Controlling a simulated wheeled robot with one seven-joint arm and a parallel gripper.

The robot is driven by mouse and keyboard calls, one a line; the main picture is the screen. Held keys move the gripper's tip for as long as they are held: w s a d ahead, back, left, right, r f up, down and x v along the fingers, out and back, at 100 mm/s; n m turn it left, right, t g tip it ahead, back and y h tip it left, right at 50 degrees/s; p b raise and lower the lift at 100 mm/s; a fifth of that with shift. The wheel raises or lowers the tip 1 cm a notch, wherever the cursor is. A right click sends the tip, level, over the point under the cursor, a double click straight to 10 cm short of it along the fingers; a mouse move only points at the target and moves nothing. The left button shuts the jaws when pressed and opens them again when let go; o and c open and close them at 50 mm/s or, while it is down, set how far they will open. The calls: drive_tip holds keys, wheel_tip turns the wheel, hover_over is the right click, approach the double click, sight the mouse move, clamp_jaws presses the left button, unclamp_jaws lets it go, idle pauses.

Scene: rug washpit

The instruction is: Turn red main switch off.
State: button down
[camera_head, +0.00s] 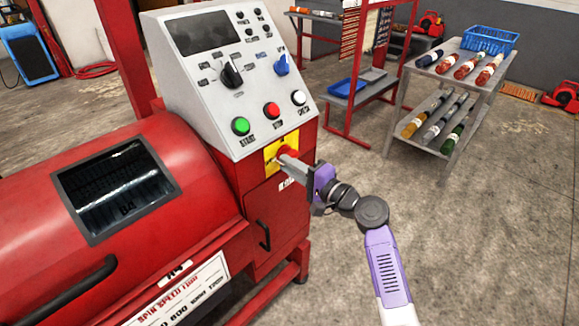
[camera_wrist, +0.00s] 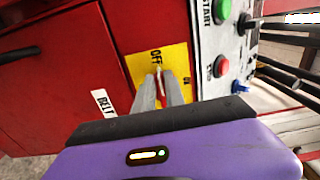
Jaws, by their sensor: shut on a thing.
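The red main switch (camera_head: 283,152) sits on a yellow plate (camera_head: 271,158) on the side of the red machine, below the grey control panel. In the wrist view the yellow plate (camera_wrist: 173,66) carries an "OFF" label and a second, partly readable label. My gripper (camera_head: 290,160) reaches the switch from the right. In the wrist view my gripper's two grey fingers (camera_wrist: 160,88) close on the red switch handle (camera_wrist: 160,80), of which only a narrow strip shows between them. The fingers hide most of the handle, so its exact angle is hard to tell.
The grey control panel (camera_head: 225,60) above has green, red and white buttons, a black knob and a blue knob. A black door handle (camera_head: 263,236) is below the switch. A grey rack (camera_head: 480,80) with rolled rugs stands at right. Floor in front is clear.

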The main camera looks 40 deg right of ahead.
drive_tip(key=shift+f, duration=0.1)
drive_tip(key=c, duration=1.4)
unclamp_jaws()
drive_tip(key=shift+s, duration=0.1)
drive_tip(key=s, duration=0.7)
drive_tip(key=shift+s, duration=0.3)
drive_tip(key=shift+d, duration=0.1)
